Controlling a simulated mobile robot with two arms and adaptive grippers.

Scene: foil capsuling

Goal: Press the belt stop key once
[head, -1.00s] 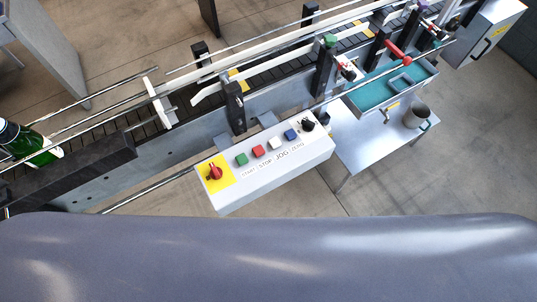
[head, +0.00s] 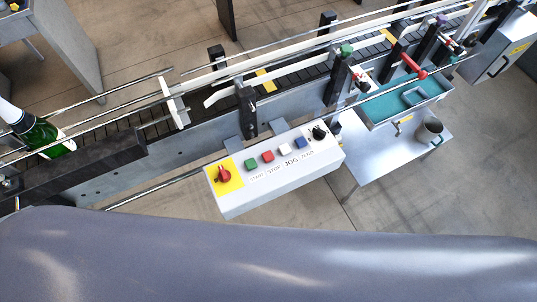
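The control box (head: 275,182) is a light grey panel fixed on the near side of the conveyor, in the middle of the head view. On its top a red key (head: 268,157) sits above the label STOP. A green key (head: 250,163) is to its left, with a white key (head: 284,150) and a blue key (head: 300,142) to its right. Neither gripper shows.
The conveyor belt (head: 110,128) runs diagonally behind the box, with rails and posts. A teal-lined tray (head: 385,105) and a grey mug (head: 429,130) are at the right. My grey body fills the bottom.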

